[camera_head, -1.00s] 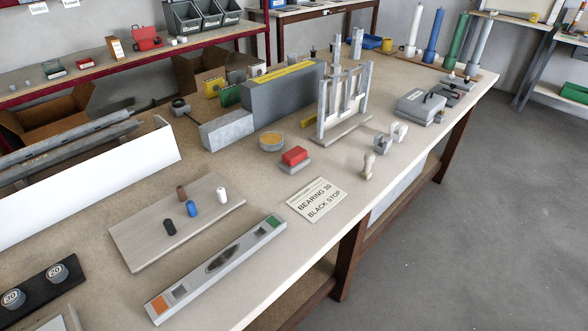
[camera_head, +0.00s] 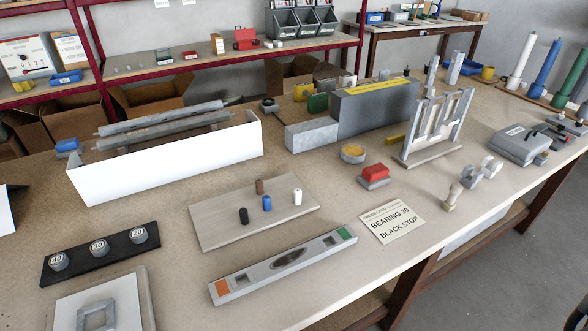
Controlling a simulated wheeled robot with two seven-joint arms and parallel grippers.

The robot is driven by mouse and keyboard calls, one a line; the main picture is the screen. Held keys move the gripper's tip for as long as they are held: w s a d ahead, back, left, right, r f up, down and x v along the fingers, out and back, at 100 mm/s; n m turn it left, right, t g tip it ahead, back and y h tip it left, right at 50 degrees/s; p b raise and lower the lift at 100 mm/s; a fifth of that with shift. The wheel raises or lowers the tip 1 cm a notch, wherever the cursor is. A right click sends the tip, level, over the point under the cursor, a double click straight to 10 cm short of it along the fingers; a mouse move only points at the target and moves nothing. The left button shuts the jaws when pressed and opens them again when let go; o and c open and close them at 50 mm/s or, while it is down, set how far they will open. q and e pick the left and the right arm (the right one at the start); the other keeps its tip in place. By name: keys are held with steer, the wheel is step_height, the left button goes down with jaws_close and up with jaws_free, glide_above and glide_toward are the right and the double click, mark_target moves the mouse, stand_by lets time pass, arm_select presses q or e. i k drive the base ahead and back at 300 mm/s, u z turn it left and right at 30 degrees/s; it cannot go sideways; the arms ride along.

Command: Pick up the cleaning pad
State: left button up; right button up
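I cannot tell for sure which thing is the cleaning pad. A red block on a grey base (camera_head: 374,173) sits on the workbench right of centre and may be it. A round grey dish with a yellow-orange filling (camera_head: 352,153) stands just behind and left of it. A card reading "BEARING 30 BLACK STOP" (camera_head: 392,221) lies in front of the red block. Neither of my grippers is in view, and nothing covers the red block.
A long grey level-like bar (camera_head: 283,262) and a board with small coloured pegs (camera_head: 215,232) lie in front. A grey frame stand (camera_head: 437,150) rises behind the red block. A white-fronted trough (camera_head: 170,165) and a black strip with numbered knobs (camera_head: 70,271) are at left.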

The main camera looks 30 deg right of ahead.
mark_target(374, 175)
steer(key=u, duration=2.45)
steer(key=k, duration=2.55)
steer(key=z, duration=1.35)
